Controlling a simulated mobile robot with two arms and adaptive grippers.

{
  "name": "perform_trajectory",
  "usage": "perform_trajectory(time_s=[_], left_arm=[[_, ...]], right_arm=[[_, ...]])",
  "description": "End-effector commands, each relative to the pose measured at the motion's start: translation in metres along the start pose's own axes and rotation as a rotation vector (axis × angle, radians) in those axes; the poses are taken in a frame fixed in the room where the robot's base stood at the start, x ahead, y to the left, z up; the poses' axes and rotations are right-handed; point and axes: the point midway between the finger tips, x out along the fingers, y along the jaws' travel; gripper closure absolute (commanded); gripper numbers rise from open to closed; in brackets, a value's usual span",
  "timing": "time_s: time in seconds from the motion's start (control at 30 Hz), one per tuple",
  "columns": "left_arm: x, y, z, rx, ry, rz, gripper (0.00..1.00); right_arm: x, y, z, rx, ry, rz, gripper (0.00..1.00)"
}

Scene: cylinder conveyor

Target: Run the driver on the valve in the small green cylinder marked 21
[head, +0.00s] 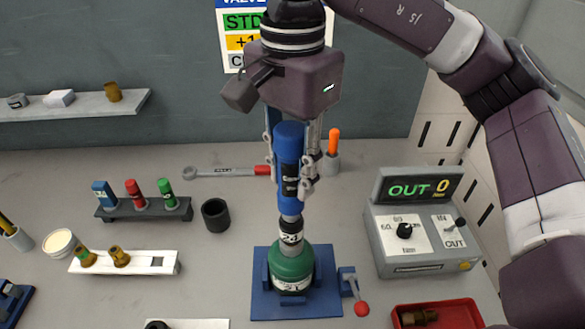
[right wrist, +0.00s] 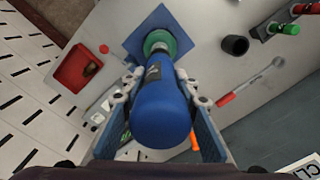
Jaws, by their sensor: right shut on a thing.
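The small green cylinder (head: 291,268) stands upright in a blue clamp fixture (head: 262,306) on the table. The valve is hidden by that socket. My right gripper (head: 290,180) is shut around the driver's body. In the right wrist view the driver (right wrist: 163,112) is between both fingers and points down at the green cylinder (right wrist: 158,42). My left gripper is not in view.
A control box (head: 420,240) reading "OUT 0" stands right, above a red tray (head: 440,315) with a brass part. A red-handled lever (head: 361,309) sits beside the fixture. A torque wrench (head: 225,171), a black cup (head: 215,214), a socket rack (head: 140,212) and a white valve tray (head: 145,262) are left.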

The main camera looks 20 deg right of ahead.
Motion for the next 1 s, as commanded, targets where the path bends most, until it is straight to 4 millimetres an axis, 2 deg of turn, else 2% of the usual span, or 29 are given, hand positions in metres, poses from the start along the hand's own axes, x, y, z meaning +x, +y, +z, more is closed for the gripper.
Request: perform_trajectory(time_s=[0.8, 1.0], left_arm=[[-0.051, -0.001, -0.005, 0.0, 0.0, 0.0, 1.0], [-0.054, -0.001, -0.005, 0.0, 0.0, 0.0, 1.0]], right_arm=[[-0.058, 0.0, 0.0, 0.0, 0.0, 0.0, 1.0], [-0.061, 0.0, 0.0, 0.0, 0.0, 0.0, 1.0]])
